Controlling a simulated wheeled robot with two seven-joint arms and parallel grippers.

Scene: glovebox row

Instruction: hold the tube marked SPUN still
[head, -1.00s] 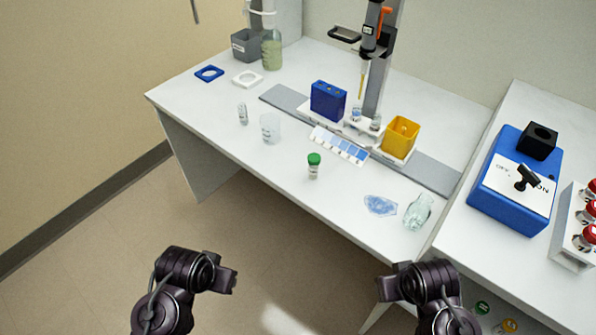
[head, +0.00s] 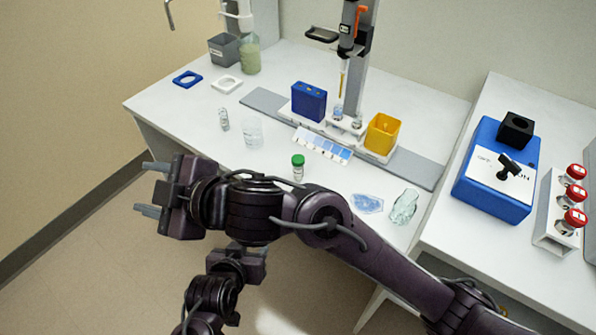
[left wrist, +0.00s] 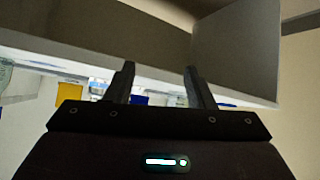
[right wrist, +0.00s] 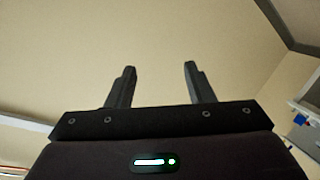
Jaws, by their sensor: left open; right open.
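No label reading SPUN is legible in any view. A green-capped tube (head: 298,168) stands upright near the table's front edge in the head view, partly behind my right arm. A small clear tube (head: 224,120) with a pale label stands at the left. Small tubes (head: 338,112) sit in the white holder under the pipette. My right gripper (head: 141,187) is open and empty, left of and in front of the table; it also shows in the right wrist view (right wrist: 160,70). My left gripper (left wrist: 158,70) is open and empty in the left wrist view, facing the table's underside.
A clear beaker (head: 252,133), a blue box (head: 309,100), a yellow bin (head: 382,134) and a colour card (head: 322,144) stand mid-table. A crumpled blue film (head: 367,203) and a glass bottle (head: 404,206) lie at front right.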

